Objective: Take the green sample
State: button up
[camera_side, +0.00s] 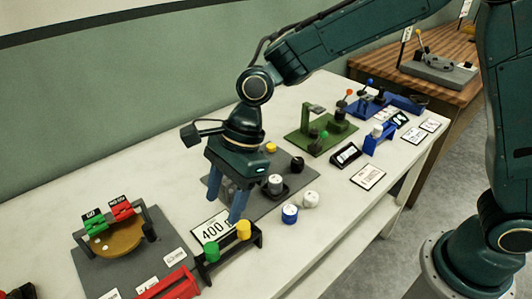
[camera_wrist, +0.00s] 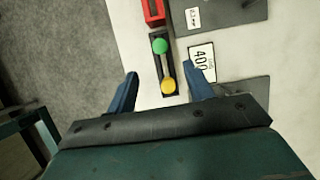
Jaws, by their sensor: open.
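The green sample (camera_side: 211,252) is a short cylinder with a green top, standing in the near-left end of a black rack (camera_side: 228,259). A yellow sample (camera_side: 244,230) stands in the other end. In the wrist view the green sample (camera_wrist: 160,46) shows ahead of the fingertips, and the yellow sample (camera_wrist: 168,86) shows between the fingers. My gripper (camera_side: 225,206) is open and empty, pointing down beside and above the rack's yellow end. It also shows in the wrist view (camera_wrist: 162,78). Its exact height above the rack is unclear.
A white "400" card (camera_side: 211,228) lies beside the rack. A red holder (camera_side: 170,284) stands close to the rack's green end. A grey mat with GO/NO-GO flags (camera_side: 122,238) is at left. Blue and white pots (camera_side: 290,213) stand to the right. Bare table lies in front.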

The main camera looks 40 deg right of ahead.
send_over(212, 246)
jog(key=d, duration=0.2)
jog(key=shift+d+f, duration=0.1)
jog(key=shift+f, duration=2.65)
jog(key=shift+x, duration=2.6)
jog(key=c, duration=1.1)
jog(key=shift+o, duration=0.2)
jog(key=shift+r, duration=0.1)
notch_tip(212, 246, up, 20)
